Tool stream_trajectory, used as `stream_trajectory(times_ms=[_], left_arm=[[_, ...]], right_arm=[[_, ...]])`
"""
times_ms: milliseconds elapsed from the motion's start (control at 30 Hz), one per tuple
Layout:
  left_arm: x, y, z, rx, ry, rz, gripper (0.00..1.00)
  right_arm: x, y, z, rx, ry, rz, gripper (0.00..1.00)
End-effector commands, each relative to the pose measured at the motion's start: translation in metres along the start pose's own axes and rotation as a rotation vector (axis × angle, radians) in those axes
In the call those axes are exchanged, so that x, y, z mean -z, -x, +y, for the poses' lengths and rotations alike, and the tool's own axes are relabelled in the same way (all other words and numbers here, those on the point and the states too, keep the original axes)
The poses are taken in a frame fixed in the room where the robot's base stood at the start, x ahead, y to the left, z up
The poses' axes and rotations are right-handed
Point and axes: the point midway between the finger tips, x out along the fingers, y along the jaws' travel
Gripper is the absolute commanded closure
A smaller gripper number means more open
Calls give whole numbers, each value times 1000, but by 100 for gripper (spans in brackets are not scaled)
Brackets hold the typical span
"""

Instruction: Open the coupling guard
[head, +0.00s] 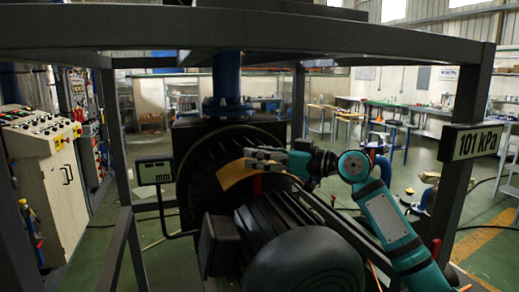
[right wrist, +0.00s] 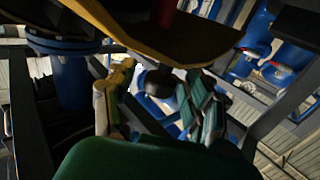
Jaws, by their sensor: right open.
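The coupling guard (head: 236,174) is a yellow curved cover between the dark round pump housing (head: 190,178) and the ribbed motor (head: 285,232). My right gripper (head: 262,159) reaches in from the right and has its fingers at the guard's upper right edge. In the right wrist view the guard (right wrist: 190,42) fills the top as a yellow-brown plate. There the right gripper (right wrist: 160,84) has its two fingers spread, with the guard's edge just beyond their tips. I cannot tell whether they touch it. My left gripper is not in view.
A dark frame surrounds the pump, with a top beam (head: 330,38) above and a right post (head: 462,130) beside my arm. A small display box (head: 154,172) stands left of the pump. A blue pipe (head: 227,80) rises above it.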

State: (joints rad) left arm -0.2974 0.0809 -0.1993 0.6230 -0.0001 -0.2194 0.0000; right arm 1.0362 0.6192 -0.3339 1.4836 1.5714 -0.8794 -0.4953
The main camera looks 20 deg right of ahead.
Motion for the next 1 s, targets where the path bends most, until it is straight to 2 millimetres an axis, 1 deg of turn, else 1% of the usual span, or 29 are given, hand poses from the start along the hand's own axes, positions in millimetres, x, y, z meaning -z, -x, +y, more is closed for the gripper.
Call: stream_trajectory(times_ms=[100,300,367,700,733,1000], left_arm=[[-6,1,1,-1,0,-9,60],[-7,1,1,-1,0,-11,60],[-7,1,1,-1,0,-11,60],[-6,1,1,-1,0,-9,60],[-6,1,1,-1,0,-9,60],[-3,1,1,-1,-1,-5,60]], right_arm=[[0,-4,0,0,0,1,48],[0,-3,0,0,0,1,48],[0,-3,0,0,0,0,54],[0,-3,0,0,0,0,99],[0,-3,0,0,0,0,100],[0,-3,0,-1,0,0,100]])
